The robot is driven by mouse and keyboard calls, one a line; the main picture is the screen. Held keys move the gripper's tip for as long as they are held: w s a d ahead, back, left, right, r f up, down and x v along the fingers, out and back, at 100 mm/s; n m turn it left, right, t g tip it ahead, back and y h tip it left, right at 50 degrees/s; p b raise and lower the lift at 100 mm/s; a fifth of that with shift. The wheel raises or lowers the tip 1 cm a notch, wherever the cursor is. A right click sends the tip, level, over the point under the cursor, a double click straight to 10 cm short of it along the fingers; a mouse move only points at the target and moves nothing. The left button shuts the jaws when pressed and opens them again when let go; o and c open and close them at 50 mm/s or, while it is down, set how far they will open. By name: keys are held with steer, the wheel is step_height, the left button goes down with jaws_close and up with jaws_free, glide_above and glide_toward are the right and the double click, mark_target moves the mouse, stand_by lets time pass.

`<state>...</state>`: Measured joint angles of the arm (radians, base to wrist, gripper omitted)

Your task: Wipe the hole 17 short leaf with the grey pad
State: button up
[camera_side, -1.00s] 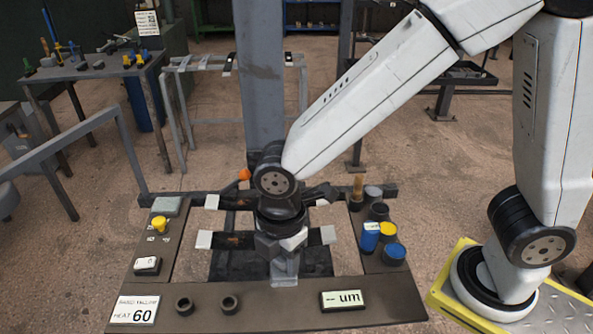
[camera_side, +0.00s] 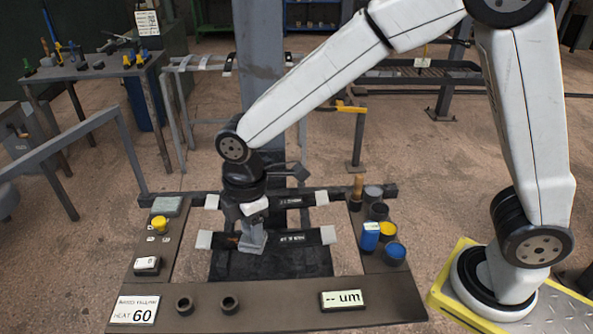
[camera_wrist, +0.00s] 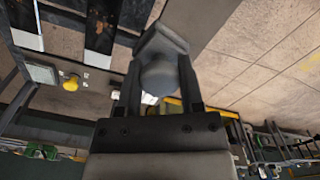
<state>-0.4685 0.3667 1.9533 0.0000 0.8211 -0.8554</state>
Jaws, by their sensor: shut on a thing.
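My gripper (camera_side: 252,226) points down over the left half of the front dark leaf (camera_side: 297,237). It is shut on the grey pad (camera_side: 252,243), which also shows between the fingers in the wrist view (camera_wrist: 160,48). The pad overlaps the front leaf in the side view; I cannot tell whether they touch. The front leaf has a brownish patch left of the pad and pale lettering on its right. The rear leaf (camera_side: 298,200) lies behind, parallel to it. The lettering is too small to tell which leaf is hole 17.
Pale end blocks (camera_side: 328,235) hold the leaves over an opening in the dark bench (camera_side: 255,313). A yellow knob (camera_side: 159,224) stands left; blue (camera_side: 370,236) and yellow (camera_side: 388,231) containers stand right. A display (camera_side: 343,299) and two black rings lie in front.

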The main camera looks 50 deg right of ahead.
steer(key=w+d+m, duration=0.3)
steer(key=w+d, duration=0.1)
steer(key=w, duration=0.4)
steer(key=w+d+m, duration=0.3)
steer(key=w+d, duration=0.2)
steer(key=w, duration=0.3)
steer(key=shift+w+d, duration=0.1)
steer(key=shift+f, duration=3.75)
steer(key=shift+w+d+f, duration=0.15)
steer(key=shift+w+d, duration=1.25)
steer(key=shift+d, duration=0.05)
jaws_close()
steer(key=shift+s+a, duration=1.5)
steer(key=shift+a, duration=0.05)
step_height(320, 180, up, 8)
steer(key=shift+d+f, duration=0.15)
steer(key=shift+f, duration=0.1)
